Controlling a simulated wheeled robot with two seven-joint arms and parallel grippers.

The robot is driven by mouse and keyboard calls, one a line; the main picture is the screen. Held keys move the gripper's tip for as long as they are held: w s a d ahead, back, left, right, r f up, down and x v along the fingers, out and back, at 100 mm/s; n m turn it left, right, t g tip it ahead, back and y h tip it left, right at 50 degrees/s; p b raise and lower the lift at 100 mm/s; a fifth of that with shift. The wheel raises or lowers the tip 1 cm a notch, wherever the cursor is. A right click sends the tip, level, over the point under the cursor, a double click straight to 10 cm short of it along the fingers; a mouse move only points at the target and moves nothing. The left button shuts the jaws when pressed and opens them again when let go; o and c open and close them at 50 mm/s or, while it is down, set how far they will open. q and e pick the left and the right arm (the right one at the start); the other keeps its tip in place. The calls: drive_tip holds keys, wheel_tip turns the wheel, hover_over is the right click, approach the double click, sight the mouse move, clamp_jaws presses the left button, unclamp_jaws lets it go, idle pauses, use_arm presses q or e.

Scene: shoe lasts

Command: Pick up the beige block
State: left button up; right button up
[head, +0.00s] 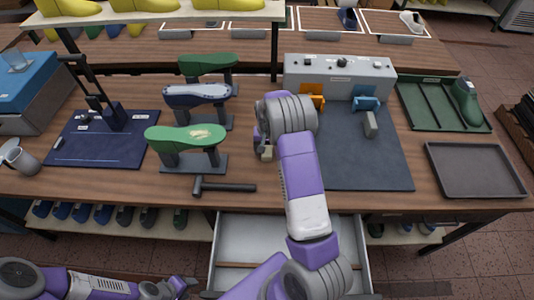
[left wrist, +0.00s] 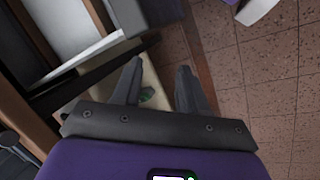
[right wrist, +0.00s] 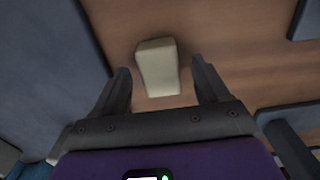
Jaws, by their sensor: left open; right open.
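The beige block (right wrist: 157,66) lies on the wooden tabletop and shows whole in the right wrist view. In the head view only a part of the beige block (head: 267,153) shows, beside and below my right gripper (head: 261,142). My right gripper is open, and in the right wrist view its fingers (right wrist: 160,80) point toward the block, one on each side of its near end. No contact can be made out. My left gripper (head: 186,284) is open and empty, low in front of the table; its fingers also show in the left wrist view (left wrist: 158,85).
A dark blue mat (head: 370,168) lies right of the block, under a grey machine (head: 340,75). Green shoe lasts on stands (head: 187,138) and a hammer (head: 222,187) lie left. A drawer (head: 235,245) stands open below. A grey tray (head: 475,170) is far right.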

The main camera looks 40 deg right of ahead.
sight(267, 151)
drive_tip(key=c, duration=1.2)
drive_tip(key=shift+o, duration=0.2)
drive_tip(key=shift+r, duration=0.15)
wheel_tip(267, 151, up, 10)
drive_tip(key=shift+p, duration=0.4)
